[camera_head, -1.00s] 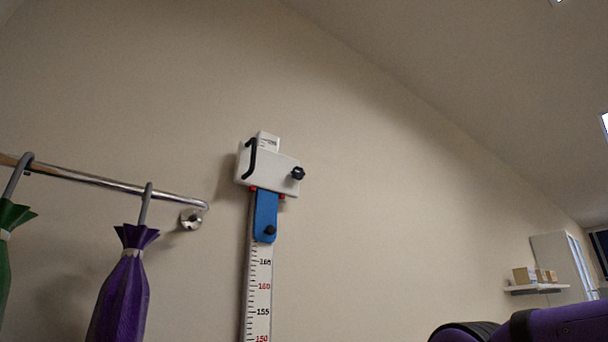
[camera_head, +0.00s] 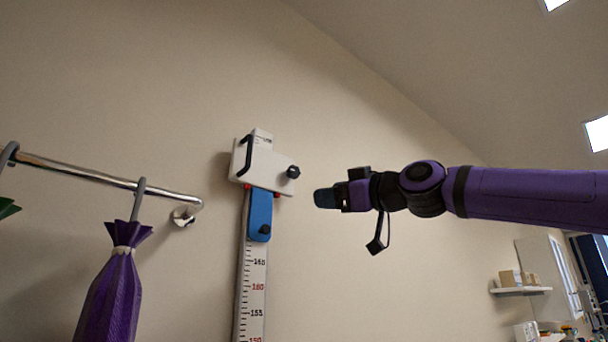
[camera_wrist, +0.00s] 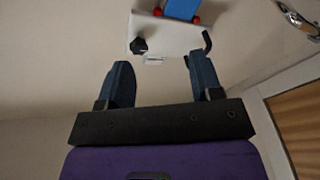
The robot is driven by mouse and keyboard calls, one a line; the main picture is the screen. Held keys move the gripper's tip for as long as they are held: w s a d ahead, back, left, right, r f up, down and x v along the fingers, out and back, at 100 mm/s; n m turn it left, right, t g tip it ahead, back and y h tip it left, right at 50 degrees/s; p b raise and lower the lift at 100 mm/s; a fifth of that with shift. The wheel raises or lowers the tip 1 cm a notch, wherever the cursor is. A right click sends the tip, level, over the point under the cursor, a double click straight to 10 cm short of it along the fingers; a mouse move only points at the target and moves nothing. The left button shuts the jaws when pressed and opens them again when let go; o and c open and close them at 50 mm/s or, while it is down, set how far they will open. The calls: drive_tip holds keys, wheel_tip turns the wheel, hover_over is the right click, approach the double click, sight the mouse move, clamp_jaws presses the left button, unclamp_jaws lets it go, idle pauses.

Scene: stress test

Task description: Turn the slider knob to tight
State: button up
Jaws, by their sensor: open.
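The slider (camera_head: 263,164) is a white block at the top of a wall-mounted height scale (camera_head: 252,285). A black slider knob (camera_head: 293,172) sticks out at its right side, and a black curved handle is on its left. A blue piece (camera_head: 259,215) with another dark knob (camera_head: 265,229) hangs below the block. My gripper (camera_head: 322,198) is to the right of the slider, apart from it and a little lower than the knob. In the wrist view the slider (camera_wrist: 172,36) appears upside down, with the knob (camera_wrist: 138,46) beyond the left fingertip. The fingers (camera_wrist: 160,72) are apart and empty.
A metal rail (camera_head: 90,178) with a closed purple umbrella (camera_head: 110,285) hanging from it is left of the scale. A shelf with boxes (camera_head: 520,290) is at the far right. The wall around the slider is clear.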

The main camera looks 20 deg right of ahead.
drive_tip(key=t, duration=0.2)
approach(297, 174)
drive_tip(key=shift+n+y, duration=0.3)
drive_tip(key=shift+x, duration=4.8)
drive_tip(key=shift+f, duration=0.1)
drive_tip(key=c, duration=0.9)
